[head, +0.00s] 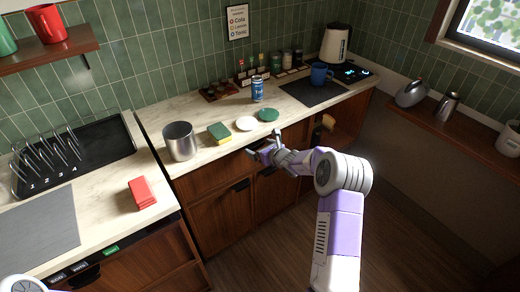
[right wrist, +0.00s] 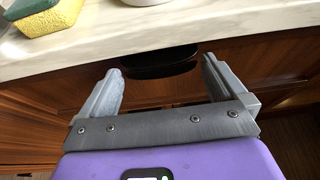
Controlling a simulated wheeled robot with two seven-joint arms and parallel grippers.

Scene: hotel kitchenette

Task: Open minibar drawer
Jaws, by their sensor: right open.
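A closed wooden drawer front (right wrist: 60,85) lies under the pale countertop in the right wrist view. Its dark handle (right wrist: 160,60) sits just below the counter edge. My right gripper (right wrist: 161,72) is open and empty, its two fingers pointing at the drawer front with the handle ahead of and between them. No contact is visible. In the head view my right gripper (head: 264,145) is at the counter's front edge and covers that handle. Another closed drawer (head: 210,180) with a dark handle (head: 240,185) is to its left. My left gripper is not in view.
On the countertop above stand a metal canister (head: 180,142), a sponge (head: 219,132), a white dish (head: 247,124), a green dish (head: 269,115) and a blue can (head: 257,90). An open shelf bay (head: 335,128) is to the right. Floor (head: 270,255) is clear in front.

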